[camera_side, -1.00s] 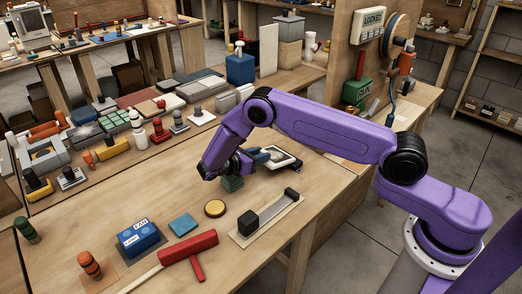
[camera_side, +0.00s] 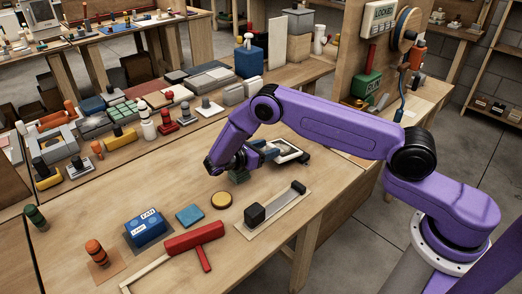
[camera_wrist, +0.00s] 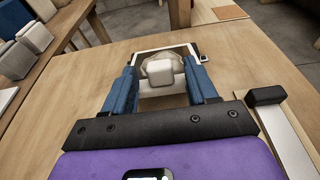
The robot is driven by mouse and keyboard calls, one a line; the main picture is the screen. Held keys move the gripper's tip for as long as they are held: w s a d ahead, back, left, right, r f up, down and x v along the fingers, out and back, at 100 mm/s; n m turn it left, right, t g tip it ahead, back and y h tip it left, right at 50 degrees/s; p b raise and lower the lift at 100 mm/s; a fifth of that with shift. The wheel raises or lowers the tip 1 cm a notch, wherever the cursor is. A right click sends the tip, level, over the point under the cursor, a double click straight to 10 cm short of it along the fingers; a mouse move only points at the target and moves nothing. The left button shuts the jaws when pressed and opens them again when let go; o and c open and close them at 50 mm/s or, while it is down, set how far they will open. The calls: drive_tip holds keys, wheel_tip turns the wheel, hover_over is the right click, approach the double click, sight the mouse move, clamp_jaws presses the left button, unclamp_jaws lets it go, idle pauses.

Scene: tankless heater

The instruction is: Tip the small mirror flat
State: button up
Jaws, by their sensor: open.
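A small pale-framed piece with a darker, glassy-looking middle (camera_side: 291,152) lies on the table just beyond my gripper; I take it for the small mirror. In the wrist view its light frame (camera_wrist: 188,49) shows behind and between the fingers, looking nearly flat. A pale rounded form and a whitish block (camera_wrist: 160,73) stand in front of it and cover much of it. My gripper (camera_side: 266,153) is open and low over the table, with its blue fingers (camera_wrist: 161,82) on either side of the whitish block. I cannot tell whether they touch it.
Several tools line the left. The right table edge is close.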

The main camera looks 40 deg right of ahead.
drive_tip(key=v, duration=1.7)
drive_tip(key=shift+a, duration=0.15)
drive_tip(key=shift+r, duration=0.1)
drive_tip(key=c, duration=0.5)
drive_tip(key=shift+w+d+r+g+y, duration=0.1)
drive_tip(key=shift+d+g+y, duration=0.2)
drive_tip(key=shift+d, duration=0.25)
drive_tip(key=c, duration=0.5)
drive_tip(key=d+m+y, duration=0.1)
drive_tip(key=d+m+g, duration=0.1)
drive_tip(key=d, duration=0.1)
drive_tip(key=d+r+g+y, duration=0.1)
drive_tip(key=d, duration=0.1)
drive_tip(key=shift+w+m+y, duration=0.3)
drive_tip(key=shift+m, duration=0.1)
clamp_jaws()
drive_tip(key=d+r+m+t+y, duration=0.1)
drive_tip(key=d+r+m+y, duration=0.55)
drive_tip(key=d+m, duration=0.2)
drive_tip(key=d+r+m+t+y, duration=0.2)
drive_tip(key=d+r+m+y, duration=0.3)
drive_tip(key=d+m+y, duration=0.3)
drive_tip(key=shift+n, duration=0.65)
drive_tip(key=x, duration=0.4)
drive_tip(key=s+x, duration=0.1)
drive_tip(key=x, duration=0.8)
drive_tip(key=shift+s+f, duration=0.2)
drive_tip(key=shift+f, duration=0.25)
